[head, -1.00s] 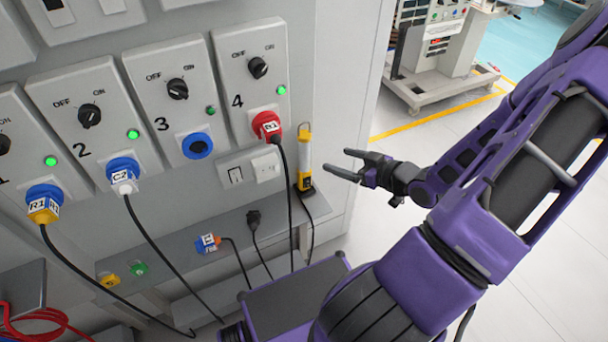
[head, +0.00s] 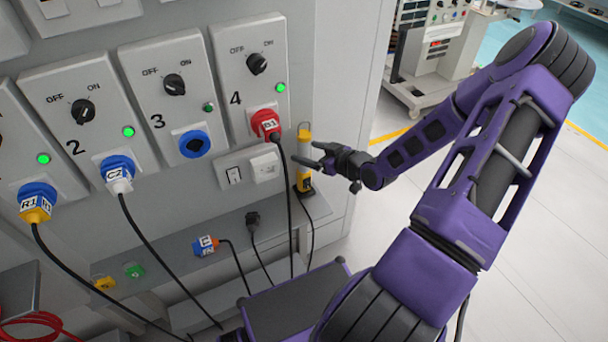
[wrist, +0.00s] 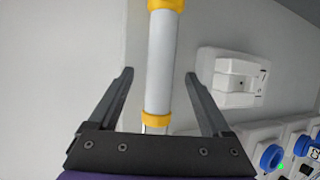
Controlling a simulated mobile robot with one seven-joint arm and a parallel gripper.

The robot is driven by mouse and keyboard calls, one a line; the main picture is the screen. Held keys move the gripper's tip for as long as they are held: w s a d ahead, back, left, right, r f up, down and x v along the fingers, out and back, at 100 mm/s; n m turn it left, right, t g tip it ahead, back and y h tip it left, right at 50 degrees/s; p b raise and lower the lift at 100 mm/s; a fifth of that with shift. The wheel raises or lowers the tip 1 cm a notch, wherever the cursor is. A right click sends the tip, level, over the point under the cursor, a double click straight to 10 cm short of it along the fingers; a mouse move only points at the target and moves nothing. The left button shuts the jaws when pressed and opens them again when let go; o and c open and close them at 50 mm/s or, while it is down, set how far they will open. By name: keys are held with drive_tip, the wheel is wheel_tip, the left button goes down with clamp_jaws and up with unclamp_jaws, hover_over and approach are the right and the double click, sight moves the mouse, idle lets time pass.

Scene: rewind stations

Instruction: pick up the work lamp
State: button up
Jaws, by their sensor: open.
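The work lamp (head: 304,183) is a slim white tube with yellow ends, standing upright on a small dark base on the ledge against the grey cabinet. My gripper (head: 305,152) is at the lamp's mid-height in the head view, its fingers crossing in front of part of the tube. In the wrist view the lamp's white tube (wrist: 160,65) runs between the two open fingers of my gripper (wrist: 159,73), with a gap on both sides.
A red plug (head: 266,124) sits in station 4, its black cable hanging just left of the lamp. A white switch box (head: 250,168) is on the wall beside the lamp. Floor to the right is clear.

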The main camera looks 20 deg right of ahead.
drive_tip(key=shift+c, duration=0.3)
clamp_jaws()
idle(1.1)
